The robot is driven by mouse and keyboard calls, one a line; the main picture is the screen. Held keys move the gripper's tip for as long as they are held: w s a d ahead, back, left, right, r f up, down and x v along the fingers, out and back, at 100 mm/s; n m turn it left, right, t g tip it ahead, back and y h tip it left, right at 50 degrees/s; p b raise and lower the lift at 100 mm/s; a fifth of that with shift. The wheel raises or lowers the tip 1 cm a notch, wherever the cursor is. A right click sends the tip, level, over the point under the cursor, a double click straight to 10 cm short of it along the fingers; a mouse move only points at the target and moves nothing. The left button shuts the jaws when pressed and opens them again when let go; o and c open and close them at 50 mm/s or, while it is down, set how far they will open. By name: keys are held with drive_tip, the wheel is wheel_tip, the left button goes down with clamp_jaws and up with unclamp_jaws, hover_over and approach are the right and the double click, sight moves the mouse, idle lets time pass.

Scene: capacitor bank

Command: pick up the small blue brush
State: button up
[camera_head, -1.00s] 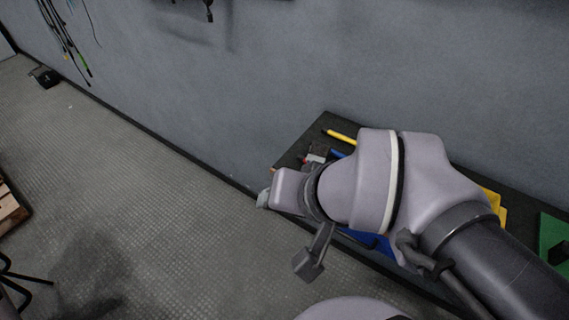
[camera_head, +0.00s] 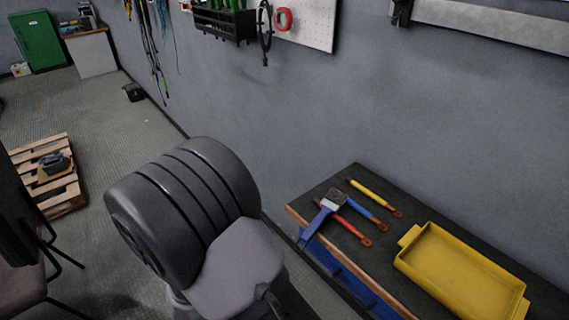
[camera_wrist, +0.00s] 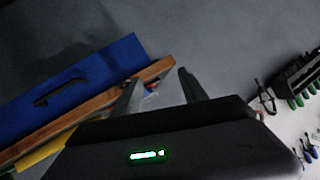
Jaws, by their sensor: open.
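The small blue brush (camera_head: 316,223) lies near the left end of a dark-topped bench (camera_head: 322,187) in the head view. Its blue handle points over the front edge, and its pale grey head points to the back. In the wrist view my gripper (camera_wrist: 160,76) is open, its two dark fingers apart with nothing held. Small white, red and blue patches show between the fingers, too small and dark to tell apart. In the head view my arm is left of the bench and my gripper is hidden.
Red (camera_head: 350,229), blue (camera_head: 367,208) and yellow (camera_head: 375,195) handled tools lie close to the brush. A yellow tray (camera_head: 408,262) stands to the right. The wall rises behind the bench. A wooden pallet (camera_head: 62,200) is on the floor at left.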

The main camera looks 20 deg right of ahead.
drive_tip(key=s+d+f+n+h, duration=0.1)
drive_tip(key=s+d+n+h, duration=0.1)
drive_tip(key=s+h, duration=0.4)
drive_tip(key=b, duration=0.3)
approach(320, 217)
drive_tip(key=d, duration=0.2)
drive_tip(key=shift+w+d+f, duration=0.1)
drive_tip(key=shift+d, duration=0.3)
drive_tip(key=x, duration=0.3)
drive_tip(key=b+x, duration=0.1)
drive_tip(key=x, duration=0.2)
drive_tip(key=shift+w+a+b, duration=0.15)
drive_tip(key=shift+w+b, duration=0.15)
drive_tip(key=shift+w, duration=0.15)
drive_tip(key=shift+a, duration=0.1)
clamp_jaws()
